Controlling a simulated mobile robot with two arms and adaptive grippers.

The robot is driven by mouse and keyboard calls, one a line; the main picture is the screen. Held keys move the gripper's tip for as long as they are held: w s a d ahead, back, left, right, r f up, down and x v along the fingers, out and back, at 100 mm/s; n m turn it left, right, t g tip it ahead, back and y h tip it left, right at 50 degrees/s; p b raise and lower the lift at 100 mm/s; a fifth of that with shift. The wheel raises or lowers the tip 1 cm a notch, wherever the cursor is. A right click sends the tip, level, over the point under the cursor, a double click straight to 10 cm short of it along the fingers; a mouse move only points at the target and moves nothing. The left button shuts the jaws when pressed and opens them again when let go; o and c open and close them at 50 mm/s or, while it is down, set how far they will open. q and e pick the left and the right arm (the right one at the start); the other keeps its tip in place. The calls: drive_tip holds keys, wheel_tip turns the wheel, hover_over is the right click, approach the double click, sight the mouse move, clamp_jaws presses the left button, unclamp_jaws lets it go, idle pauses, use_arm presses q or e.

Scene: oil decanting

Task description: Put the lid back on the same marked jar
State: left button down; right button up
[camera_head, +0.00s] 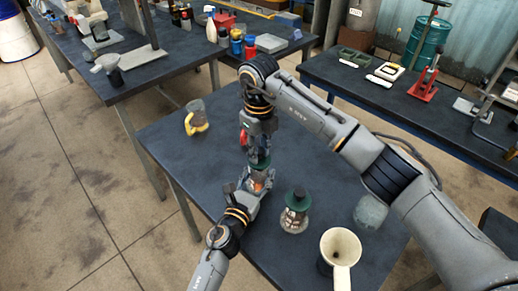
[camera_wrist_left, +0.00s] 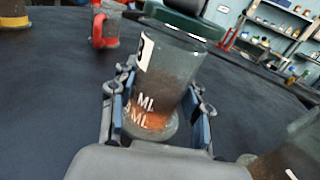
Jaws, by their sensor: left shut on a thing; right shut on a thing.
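My left gripper (camera_head: 256,183) is shut around a clear glass jar (camera_wrist_left: 168,80) with white markings, "ML" lettering and orange-brown matter low inside. The jar also shows in the head view between the fingers. My right gripper (camera_head: 259,147) comes from above and is shut on a dark green lid (camera_wrist_left: 176,20). A second jar (camera_head: 295,218) with a green lid stands on the table near the left gripper.
A yellow-handled vessel (camera_head: 196,117) stands at the back left. A red-handled vessel (camera_wrist_left: 106,27) stands behind the held jar. The table's left front is clear.

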drive_tip(key=shift+f, duration=0.65)
drive_tip(key=o, duration=0.9)
drive_tip(key=shift+r, duration=0.1)
wheel_tip(320, 180, up, 12)
drive_tip(key=shift+f, duration=0.1)
use_arm(q)
drive_tip(key=c, duration=0.6)
unclamp_jaws()
drive_tip(key=shift+o, duration=0.2)
